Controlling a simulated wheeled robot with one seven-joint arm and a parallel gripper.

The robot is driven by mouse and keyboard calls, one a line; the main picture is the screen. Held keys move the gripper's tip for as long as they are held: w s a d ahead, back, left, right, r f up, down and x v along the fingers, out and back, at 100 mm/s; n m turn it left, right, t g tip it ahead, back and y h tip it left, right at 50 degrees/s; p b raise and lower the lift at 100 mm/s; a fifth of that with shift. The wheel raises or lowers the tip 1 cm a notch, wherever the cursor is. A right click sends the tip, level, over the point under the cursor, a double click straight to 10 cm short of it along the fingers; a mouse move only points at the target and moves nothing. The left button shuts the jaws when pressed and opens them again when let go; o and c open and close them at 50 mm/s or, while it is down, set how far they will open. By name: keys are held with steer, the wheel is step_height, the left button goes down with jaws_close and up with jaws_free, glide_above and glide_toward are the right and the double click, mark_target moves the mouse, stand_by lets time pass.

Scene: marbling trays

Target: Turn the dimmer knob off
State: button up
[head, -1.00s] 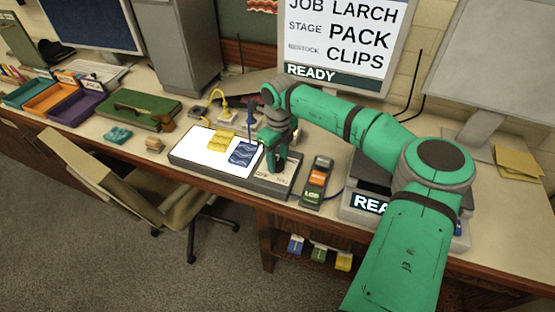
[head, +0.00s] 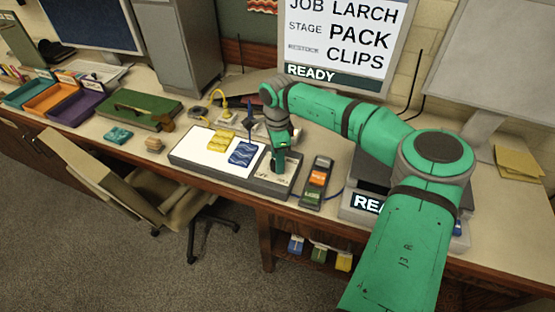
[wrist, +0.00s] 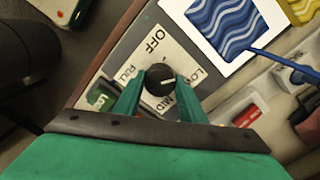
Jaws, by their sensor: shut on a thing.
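The dimmer knob (wrist: 159,79) is a round black knob on a pale dial plate (wrist: 150,50) marked OFF, LOW, MID and FULL. A white line on it points to the right in the wrist view, about towards LOW; the exact setting is hard to tell. My gripper (wrist: 160,88) has one green finger on each side of the knob and is shut on it. In the head view my gripper (head: 279,162) is down at the right end of the light panel (head: 205,142), hiding the knob.
Blue wavy sheet (head: 242,153) and yellow sheet (head: 222,140) lie on the lit panel. A chair (head: 130,185) is in front of the desk. A blue-handled tool (head: 251,120) stands behind the panel.

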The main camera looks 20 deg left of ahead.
steer(key=n, duration=0.6)
steer(key=shift+d, duration=0.15)
steer(key=n, duration=0.5)
steer(key=shift+n, duration=0.5)
steer(key=o, duration=1.1)
steer(key=r, duration=1)
steer(key=shift+a+r, duration=0.2)
steer(key=shift+r, duration=0.2)
